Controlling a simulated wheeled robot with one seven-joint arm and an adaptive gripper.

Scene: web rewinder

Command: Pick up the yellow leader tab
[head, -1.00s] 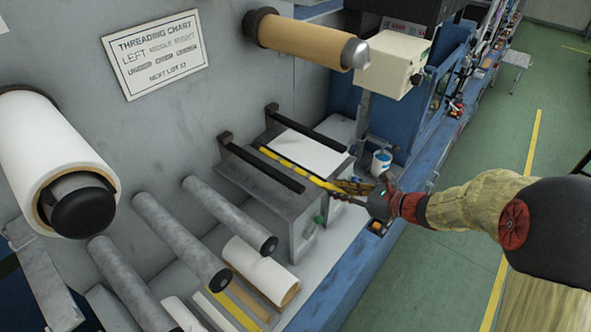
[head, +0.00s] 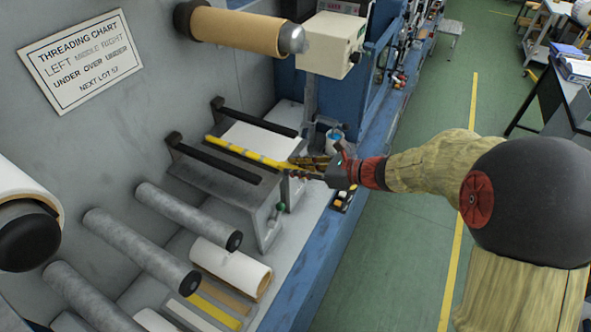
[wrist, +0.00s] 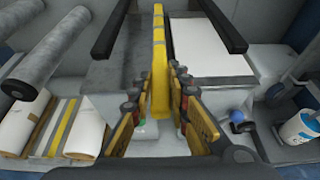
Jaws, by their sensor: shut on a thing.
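The yellow leader tab (head: 240,150) is a long, thin strip. My gripper (head: 294,168) is shut on its near end. In the wrist view the tab (wrist: 159,52) runs straight away from between my fingertips (wrist: 160,84), which press on it from both sides. It lies along the gap between the two black bars, over the grey stand (head: 215,183). It looks a little above the stand top, though its far end's contact cannot be told.
Black bars (head: 217,164) and (head: 253,117) flank the tab. A white sheet (head: 258,141) lies right of it. Grey rollers (head: 187,215) jut out at left. A white-and-blue cup (head: 334,140) and a cream box (head: 331,45) are beyond. The green aisle (head: 400,250) is clear.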

